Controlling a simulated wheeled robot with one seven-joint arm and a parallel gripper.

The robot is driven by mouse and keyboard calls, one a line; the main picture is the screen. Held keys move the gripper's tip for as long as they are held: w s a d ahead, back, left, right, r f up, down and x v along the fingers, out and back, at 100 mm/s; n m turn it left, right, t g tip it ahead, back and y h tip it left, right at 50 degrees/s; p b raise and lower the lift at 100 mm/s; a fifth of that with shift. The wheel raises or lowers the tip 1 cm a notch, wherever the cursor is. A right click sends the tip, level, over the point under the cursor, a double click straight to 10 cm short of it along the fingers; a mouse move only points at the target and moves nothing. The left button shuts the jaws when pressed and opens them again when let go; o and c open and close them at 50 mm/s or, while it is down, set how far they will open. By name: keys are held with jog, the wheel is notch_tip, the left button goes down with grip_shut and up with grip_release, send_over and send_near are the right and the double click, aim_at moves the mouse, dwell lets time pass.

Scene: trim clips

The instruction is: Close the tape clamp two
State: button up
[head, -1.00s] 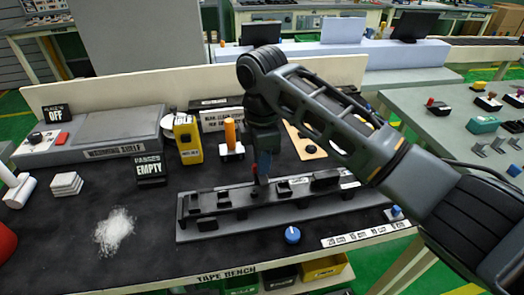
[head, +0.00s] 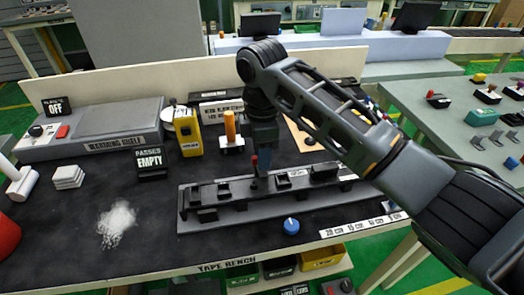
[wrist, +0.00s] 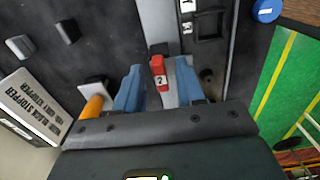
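Tape clamp two is a red lever marked "2" (wrist: 158,72) on the dark fixture rail, seen in the wrist view. My gripper (wrist: 160,80) has two blue fingers standing apart, one on each side of the red lever, with a visible gap on both sides. In the head view my gripper (head: 263,163) points down over the middle of the long black fixture (head: 235,208) on its grey base. A bit of red (head: 254,160) shows beside the fingers there. The fingers hide part of the clamp in the head view.
An orange-handled post on a white base (head: 230,135) and a yellow device (head: 187,132) stand behind the fixture. A blue knob (head: 291,226) sits in front. White granules (head: 117,222) lie on the left of the bench, with open mat around them.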

notch_tip(320, 180, up, 8)
jog(key=shift+f+b, duration=0.1)
jog(key=shift+b, duration=0.5)
jog(key=shift+a+f, duration=0.1)
